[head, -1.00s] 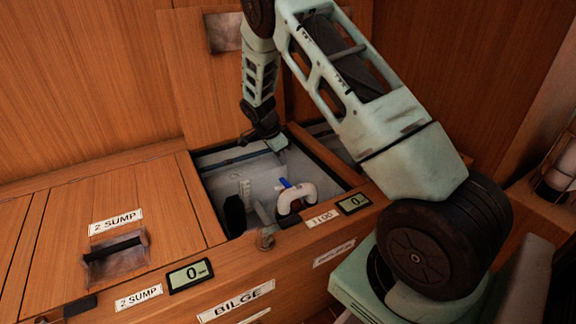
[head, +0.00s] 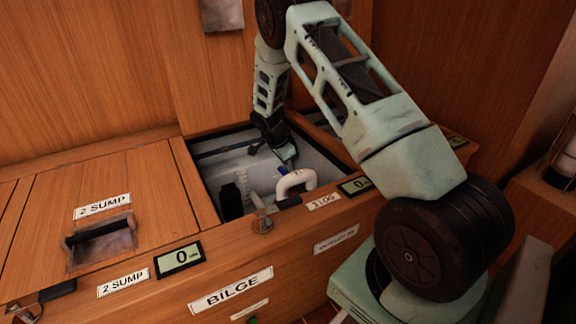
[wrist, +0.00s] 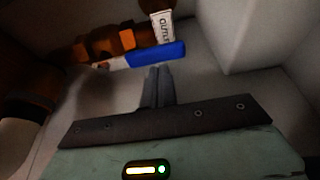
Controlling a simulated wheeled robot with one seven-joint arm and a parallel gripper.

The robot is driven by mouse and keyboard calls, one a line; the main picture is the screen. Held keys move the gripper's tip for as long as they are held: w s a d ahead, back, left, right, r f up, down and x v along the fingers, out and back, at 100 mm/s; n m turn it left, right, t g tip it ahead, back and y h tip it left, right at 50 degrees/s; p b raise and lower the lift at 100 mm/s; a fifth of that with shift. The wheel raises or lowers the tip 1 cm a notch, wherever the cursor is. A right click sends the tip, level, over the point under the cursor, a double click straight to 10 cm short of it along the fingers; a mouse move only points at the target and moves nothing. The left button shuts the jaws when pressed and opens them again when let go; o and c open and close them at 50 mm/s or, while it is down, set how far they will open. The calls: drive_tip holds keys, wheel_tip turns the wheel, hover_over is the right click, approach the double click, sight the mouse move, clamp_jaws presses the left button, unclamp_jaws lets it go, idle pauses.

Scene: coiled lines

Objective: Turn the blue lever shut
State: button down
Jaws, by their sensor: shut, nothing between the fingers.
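The blue lever (wrist: 157,54) lies across the picture beyond my fingertips in the wrist view, beside a brass-coloured valve body (wrist: 118,40). In the head view only a small bit of the blue lever (head: 282,170) shows, at the white curved pipe (head: 300,178) in the open bilge compartment. My gripper (wrist: 160,72) is shut and empty, its fingertips pointing at the lever's near side. I cannot tell whether they touch it. In the head view my gripper (head: 289,158) reaches down into the compartment, just behind the pipe.
Pale compartment walls (wrist: 245,35) stand close on the right in the wrist view. A white outlet label (wrist: 163,26) rises beside the lever. A closed sump hatch (head: 105,235) lies left.

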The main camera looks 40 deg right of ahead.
sight(282, 171)
drive_tip(key=shift+w+a+n+t+p, duration=0.3)
drive_tip(key=shift+a+n+p, duration=0.2)
drive_tip(key=shift+n+p, duration=0.45)
drive_tip(key=shift+a+r+n+p, duration=0.1)
drive_tip(key=shift+a+n+p, duration=0.15)
drive_tip(key=shift+n+p, duration=0.25)
drive_tip(key=a+n+t+p, duration=0.1)
drive_tip(key=n+p, duration=0.1)
drive_tip(key=shift+w+a+r+p, duration=0.1)
drive_tip(key=shift+a+r+p, duration=0.1)
drive_tip(key=shift+p, duration=0.1)
drive_tip(key=s+a+n+t+y+p, duration=0.1)
drive_tip(key=s+a+n+t+p, duration=0.1)
drive_tip(key=a+n+p, duration=0.4)
drive_tip(key=shift+s+f+n+p, duration=0.35)
drive_tip(key=shift+s+n+p, duration=0.35)
drive_tip(key=shift+n+p, duration=1.45)
drive_tip(key=shift+s+m+p, duration=0.1)
drive_tip(key=shift+m+p, duration=0.6)
drive_tip(key=shift+p, duration=0.05)
